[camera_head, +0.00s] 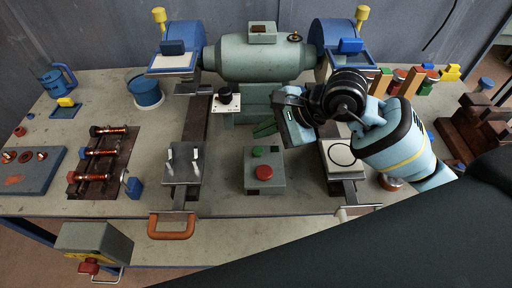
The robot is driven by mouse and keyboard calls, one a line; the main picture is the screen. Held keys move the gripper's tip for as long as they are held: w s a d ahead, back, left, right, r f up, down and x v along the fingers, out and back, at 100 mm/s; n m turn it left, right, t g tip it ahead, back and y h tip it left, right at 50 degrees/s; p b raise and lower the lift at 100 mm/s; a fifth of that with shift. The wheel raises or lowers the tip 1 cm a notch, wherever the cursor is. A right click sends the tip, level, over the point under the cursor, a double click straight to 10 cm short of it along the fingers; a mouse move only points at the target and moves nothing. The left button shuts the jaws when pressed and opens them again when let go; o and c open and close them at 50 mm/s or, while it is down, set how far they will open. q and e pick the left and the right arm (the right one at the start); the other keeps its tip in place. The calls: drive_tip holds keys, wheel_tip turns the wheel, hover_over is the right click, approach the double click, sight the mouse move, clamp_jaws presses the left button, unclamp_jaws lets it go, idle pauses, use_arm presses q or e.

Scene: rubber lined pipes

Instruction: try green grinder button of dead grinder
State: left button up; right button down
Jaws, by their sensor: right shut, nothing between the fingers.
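The bench grinder (262,60) stands at the back middle of the bench, with a grey-green motor body and a blue wheel guard at each side. A grey button box (265,186) sits in front of it. On its top are a green button (257,151) at the rear and a larger red button (264,173) nearer the front. My right gripper (265,129) reaches in from the right, shut and empty, just behind and above the green button. It looks apart from the button. My left gripper is not in view.
A switch plate with a black knob (225,97) is on the left of the grinder base. A blue cup (146,92) and a rack of copper-coloured rods (105,160) stand left. A tool rest plate (183,166) flanks the box. Wooden blocks (478,125) sit right.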

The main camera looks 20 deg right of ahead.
sight(263, 151)
wheel_tip(263, 151, down, 3)
drive_tip(key=shift+b, duration=0.6)
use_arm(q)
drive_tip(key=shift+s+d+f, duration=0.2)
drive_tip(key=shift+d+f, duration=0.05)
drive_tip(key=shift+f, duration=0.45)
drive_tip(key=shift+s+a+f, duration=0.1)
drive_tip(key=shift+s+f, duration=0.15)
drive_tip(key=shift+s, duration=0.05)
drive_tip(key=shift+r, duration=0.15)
use_arm(e)
drive_tip(key=shift+f, duration=0.2)
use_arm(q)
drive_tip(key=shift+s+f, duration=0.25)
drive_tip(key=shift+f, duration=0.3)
use_arm(e)
drive_tip(key=shift+f, duration=0.25)
